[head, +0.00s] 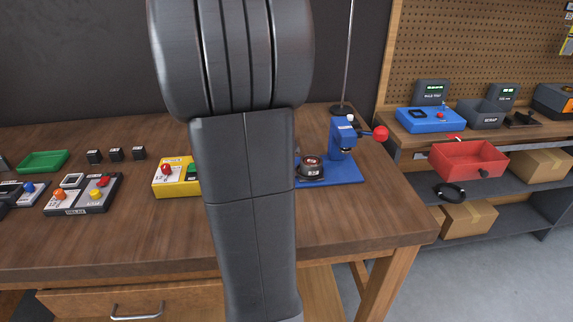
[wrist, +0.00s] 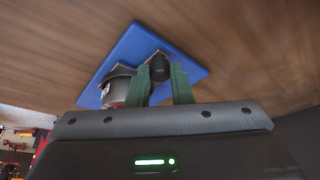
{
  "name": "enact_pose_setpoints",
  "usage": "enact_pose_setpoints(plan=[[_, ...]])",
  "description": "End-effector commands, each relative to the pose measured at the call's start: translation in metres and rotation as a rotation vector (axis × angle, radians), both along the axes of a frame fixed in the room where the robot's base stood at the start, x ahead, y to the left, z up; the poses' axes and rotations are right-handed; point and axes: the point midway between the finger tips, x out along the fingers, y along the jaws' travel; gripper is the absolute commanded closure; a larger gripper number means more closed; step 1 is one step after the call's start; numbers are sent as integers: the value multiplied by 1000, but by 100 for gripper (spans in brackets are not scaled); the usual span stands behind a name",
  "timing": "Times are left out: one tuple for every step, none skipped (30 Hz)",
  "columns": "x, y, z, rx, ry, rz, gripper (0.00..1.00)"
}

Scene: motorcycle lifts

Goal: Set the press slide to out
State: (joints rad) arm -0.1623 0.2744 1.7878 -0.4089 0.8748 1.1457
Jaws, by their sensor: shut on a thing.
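The blue press (head: 342,140) with its red ball handle (head: 380,133) stands on a blue base plate near the bench's right end. A dark round part with a reddish top (head: 311,166), seemingly on the press slide, sits at the left of the plate. In the wrist view the blue plate (wrist: 188,68) shows with a grey round part (wrist: 118,88). My gripper (wrist: 161,82) has green fingers on either side of a dark rounded knob (wrist: 159,67) and is shut on it. The head view hides the gripper behind my arm. The slide's travel is hard to tell.
A yellow box with red and green buttons (head: 172,177) is left of the press, partly hidden by my arm. A thin metal rod (head: 348,50) rises behind the press. A red bin (head: 470,160) stands to the right. The bench front is clear.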

Motion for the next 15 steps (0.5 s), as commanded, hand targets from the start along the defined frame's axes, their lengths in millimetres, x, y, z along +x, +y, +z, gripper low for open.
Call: enact_pose_setpoints(plan=[[1,2,0,5,-2,2,100],[1,2,0,5,-2,2,100],[1,2,0,5,-2,2,75],[1,2,0,5,-2,2,69],[1,2,0,5,-2,2,63],[0,2,0,5,-2,2,59],[0,2,0,4,-1,2,59],[0,2,0,4,-1,2,59],[0,1,0,4,-1,2,59],[0,1,0,4,-1,2,59],[0,1,0,3,0,1,59],[0,1,0,3,0,1,59],[0,1,0,3,0,1,59],[0,1,1,3,-1,1,59],[0,2,2,3,-1,1,59]])
